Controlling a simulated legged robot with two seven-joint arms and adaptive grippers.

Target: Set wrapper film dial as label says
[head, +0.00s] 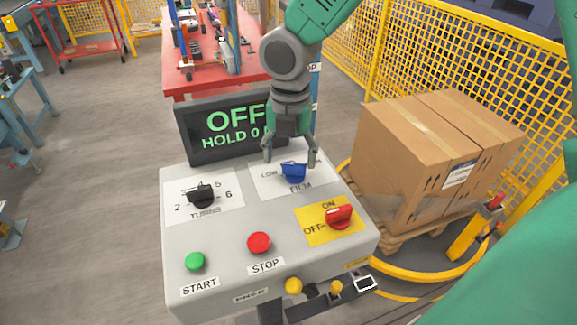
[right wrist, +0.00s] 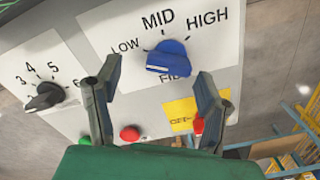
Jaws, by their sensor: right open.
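The blue film dial (head: 293,172) sits on a white plate at the upper right of the grey control panel (head: 225,235). In the right wrist view the dial (right wrist: 170,57) has LOW, MID and HIGH around it; I cannot tell its exact setting. My right gripper (head: 291,156) points down at the dial with its fingers open, one on each side. In the right wrist view its fingertips (right wrist: 158,70) are apart, with the dial between and beyond them; contact is unclear. A white label (head: 459,175) on a cardboard box is too small to read. My left gripper is out of view.
The panel also has a black turns dial (head: 201,195), a red on-off switch (head: 339,217), a green start button (head: 195,261) and a red stop button (head: 259,242). A display (head: 215,133) reads OFF and HOLD. Cardboard boxes (head: 405,165) and yellow fencing (head: 470,70) stand right.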

